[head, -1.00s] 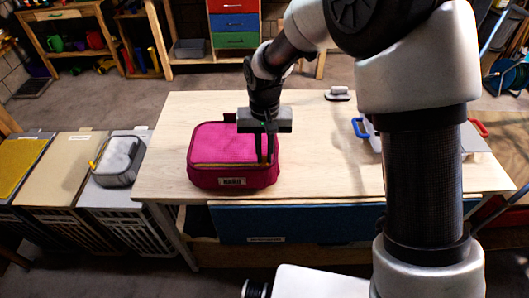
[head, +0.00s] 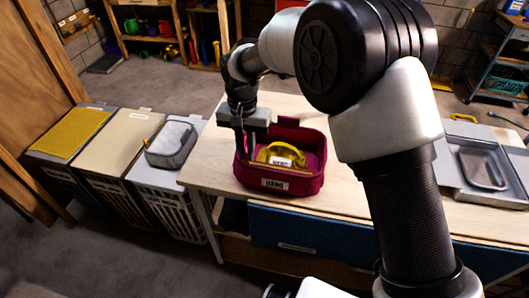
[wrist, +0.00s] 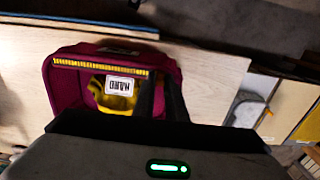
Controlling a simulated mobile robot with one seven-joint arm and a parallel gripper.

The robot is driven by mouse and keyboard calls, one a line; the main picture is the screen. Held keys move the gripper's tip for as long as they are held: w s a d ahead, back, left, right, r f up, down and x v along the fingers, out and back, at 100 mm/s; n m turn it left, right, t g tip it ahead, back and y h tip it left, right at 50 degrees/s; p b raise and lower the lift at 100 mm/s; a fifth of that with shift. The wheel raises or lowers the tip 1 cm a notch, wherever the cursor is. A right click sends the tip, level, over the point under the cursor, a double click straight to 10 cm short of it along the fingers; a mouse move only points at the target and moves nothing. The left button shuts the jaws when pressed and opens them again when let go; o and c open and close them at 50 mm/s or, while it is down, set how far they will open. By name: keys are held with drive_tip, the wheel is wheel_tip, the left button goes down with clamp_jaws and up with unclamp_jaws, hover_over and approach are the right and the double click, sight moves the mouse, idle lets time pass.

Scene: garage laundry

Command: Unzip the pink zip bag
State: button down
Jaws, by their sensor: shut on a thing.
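The pink zip bag (head: 318,180) sits on the wooden workbench with its top open. Its lid is folded back at the rear. Inside lies a yellow item (head: 263,154) with a white label, which also shows in the wrist view (wrist: 121,103). The yellow zip line (wrist: 105,67) runs along one edge of the bag in the wrist view. My gripper (head: 240,148) points down at the bag's left side, in front of its rim. Its jaws are shut on a small part there, seemingly the zip pull, but the fingers hide it.
The workbench (head: 212,172) is clear around the bag. A grey case (head: 171,146) rests on one of the lidded hampers at left. A grey tray (head: 482,168) lies at the bench's right end. Shelves with pots and bottles stand behind.

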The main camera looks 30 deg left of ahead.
drive_tip(key=shift+s+a, duration=0.1)
drive_tip(key=shift+a, duration=0.4)
drive_tip(key=c, duration=1.8)
unclamp_jaws()
drive_tip(key=shift+o, duration=0.2)
wheel_tip(320, 180, up, 18)
drive_tip(key=shift+f, duration=0.25)
